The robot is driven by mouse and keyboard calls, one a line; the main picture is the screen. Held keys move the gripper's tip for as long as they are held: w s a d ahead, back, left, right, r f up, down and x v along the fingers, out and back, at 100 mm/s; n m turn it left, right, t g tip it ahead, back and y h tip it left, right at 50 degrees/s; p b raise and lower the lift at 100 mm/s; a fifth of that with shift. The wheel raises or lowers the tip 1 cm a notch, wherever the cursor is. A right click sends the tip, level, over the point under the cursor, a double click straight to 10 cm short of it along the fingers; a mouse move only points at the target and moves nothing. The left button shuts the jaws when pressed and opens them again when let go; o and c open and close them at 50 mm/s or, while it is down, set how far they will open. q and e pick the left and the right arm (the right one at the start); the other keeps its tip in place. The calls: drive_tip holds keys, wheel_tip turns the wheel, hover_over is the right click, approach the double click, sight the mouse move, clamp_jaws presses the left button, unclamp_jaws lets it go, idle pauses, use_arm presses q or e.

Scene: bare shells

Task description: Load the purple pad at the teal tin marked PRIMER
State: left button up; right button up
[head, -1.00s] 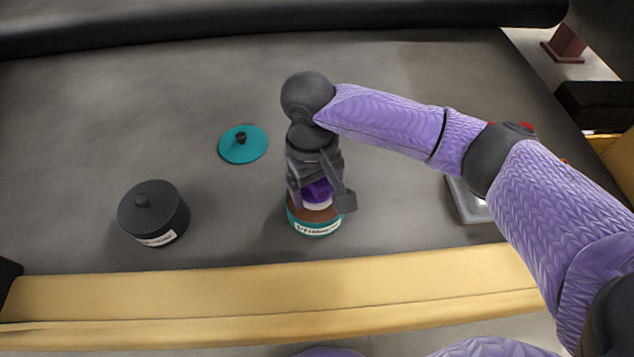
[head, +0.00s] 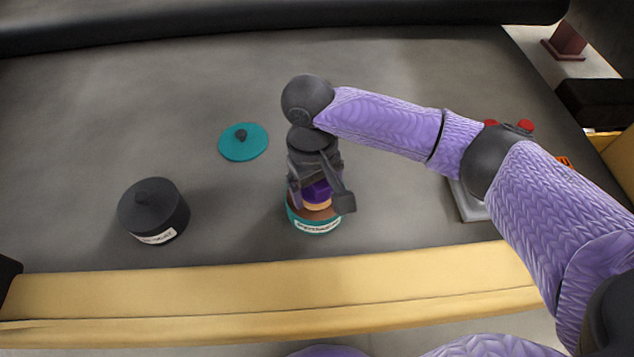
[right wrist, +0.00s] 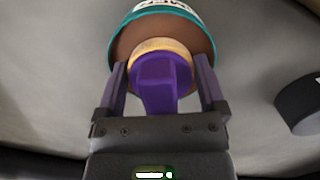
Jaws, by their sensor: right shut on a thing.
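The purple pad (head: 317,190) has a purple handle block and a tan lower layer, which also shows in the right wrist view (right wrist: 160,46). My right gripper (head: 320,201) is shut on its purple handle, the fingers on either side. The pad is upright over the teal tin (head: 316,228), which is open with a brown inside and a white label on its front. In the right wrist view part of the label, ending in "MER", shows. I cannot tell whether the pad touches the brown surface. My left gripper is not in view.
A teal lid (head: 243,142) with a dark knob lies behind and left of the tin. A dark lidded tin (head: 154,210) with a white label stands at the left. A light grey tray-like thing (head: 469,203) is partly hidden by my right arm. A tan strip (head: 260,290) runs along the front edge.

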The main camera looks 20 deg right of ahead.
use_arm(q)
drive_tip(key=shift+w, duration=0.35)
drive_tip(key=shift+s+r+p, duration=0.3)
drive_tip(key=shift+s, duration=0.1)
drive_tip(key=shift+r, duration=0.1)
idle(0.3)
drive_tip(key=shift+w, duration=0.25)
use_arm(e)
drive_tip(key=shift+f, duration=0.1)
use_arm(q)
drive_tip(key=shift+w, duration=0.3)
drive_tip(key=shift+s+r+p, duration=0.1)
drive_tip(key=shift+p, duration=0.2)
